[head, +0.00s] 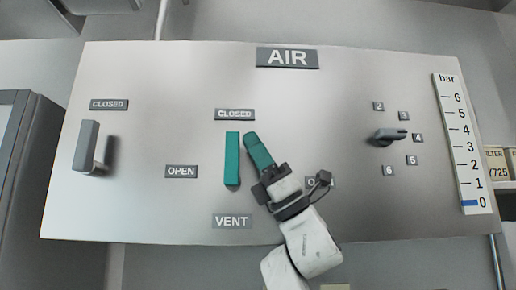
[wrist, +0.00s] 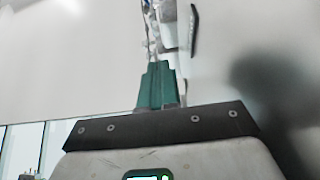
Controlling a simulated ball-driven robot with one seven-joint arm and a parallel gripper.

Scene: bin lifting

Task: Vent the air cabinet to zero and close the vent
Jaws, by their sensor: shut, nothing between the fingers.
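The grey AIR panel (head: 160,215) carries a teal vent handle (head: 232,160) above the VENT label (head: 231,221). The handle stands upright, its top just under the CLOSED label (head: 234,114). My gripper (head: 254,140) has teal fingers, shut and empty, just right of the handle and seemingly apart from it; depth is hard to tell. The shut fingers also show in the wrist view (wrist: 158,84). The bar gauge (head: 462,140) at the right has a blue mark low down, at 0. My wrist partly hides a label (head: 312,183) starting with O.
A grey lever (head: 88,146) at the left stands upright below another CLOSED label (head: 109,104), with an OPEN label (head: 181,171) to its right. The panel between vent handle and left lever is clear of obstacles.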

